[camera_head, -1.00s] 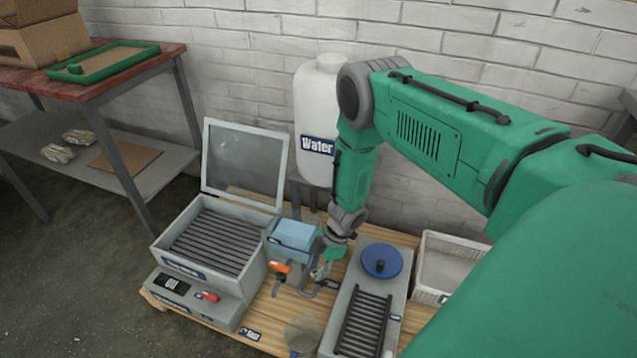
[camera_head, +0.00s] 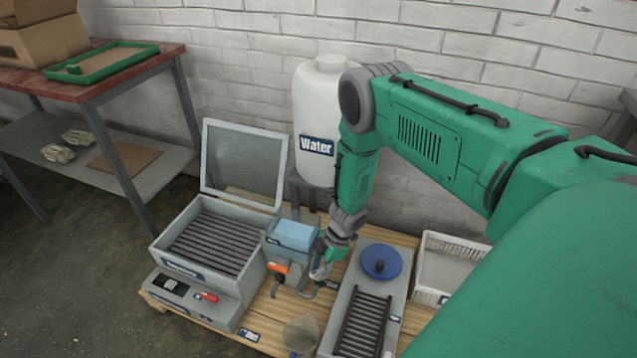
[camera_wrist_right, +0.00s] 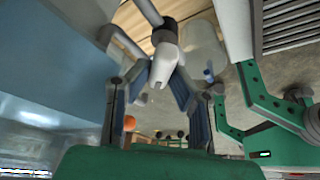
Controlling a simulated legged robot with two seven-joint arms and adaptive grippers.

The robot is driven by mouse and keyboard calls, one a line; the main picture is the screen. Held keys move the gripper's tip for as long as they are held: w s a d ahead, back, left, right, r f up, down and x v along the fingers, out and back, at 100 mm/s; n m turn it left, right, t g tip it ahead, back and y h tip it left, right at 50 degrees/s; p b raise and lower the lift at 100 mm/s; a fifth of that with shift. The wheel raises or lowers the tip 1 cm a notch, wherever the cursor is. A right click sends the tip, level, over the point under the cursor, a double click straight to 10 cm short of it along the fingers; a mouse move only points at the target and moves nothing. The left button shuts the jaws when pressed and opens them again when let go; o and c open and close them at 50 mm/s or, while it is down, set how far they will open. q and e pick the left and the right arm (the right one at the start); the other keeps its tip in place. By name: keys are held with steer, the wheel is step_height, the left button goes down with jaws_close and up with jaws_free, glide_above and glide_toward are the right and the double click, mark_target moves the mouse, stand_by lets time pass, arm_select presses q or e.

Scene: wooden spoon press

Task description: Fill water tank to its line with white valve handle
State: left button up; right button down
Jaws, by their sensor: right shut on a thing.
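A white jug labelled "Water" (camera_head: 318,105) stands at the back against the wall. In front of it is a grey tank with a light blue top (camera_head: 294,236); its blue side fills the left of the right wrist view (camera_wrist_right: 45,65). I cannot make out a fill line. My right gripper (camera_head: 320,272) is at the tank's right side. In the right wrist view, the white valve handle (camera_wrist_right: 163,66) on a grey pipe lies between the fingers of my right gripper (camera_wrist_right: 158,95), which is shut on it. My left gripper is not in view.
A grey box with an open glass lid (camera_head: 212,240) stands left of the tank. A grilled unit with a blue disc (camera_head: 381,261) stands to the right, beside a white basket (camera_head: 448,262). A clear vessel (camera_head: 301,333) is at the front. An orange part (camera_head: 278,267) is on the tank's front.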

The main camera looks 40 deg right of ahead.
steer(key=shift+w, duration=0.15)
stand_by(0.3)
steer(key=m+t+p, duration=0.1)
steer(key=m, duration=0.2)
steer(key=shift+d+r+h+p, duration=0.1)
steer(key=shift+h+p, duration=0.2)
steer(key=shift+p, duration=0.1)
steer(key=m+p, duration=0.1)
steer(key=m, duration=0.2)
steer(key=shift+t+h+p, duration=0.4)
steer(key=shift+m+t+h+p, duration=0.45)
steer(key=shift+m+p, duration=0.2)
steer(key=shift+m, duration=0.85)
steer(key=shift+s+d, duration=0.1)
steer(key=shift+s, duration=0.1)
steer(key=c, duration=1.7)
jaws_free()
steer(key=shift+f, duration=0.2)
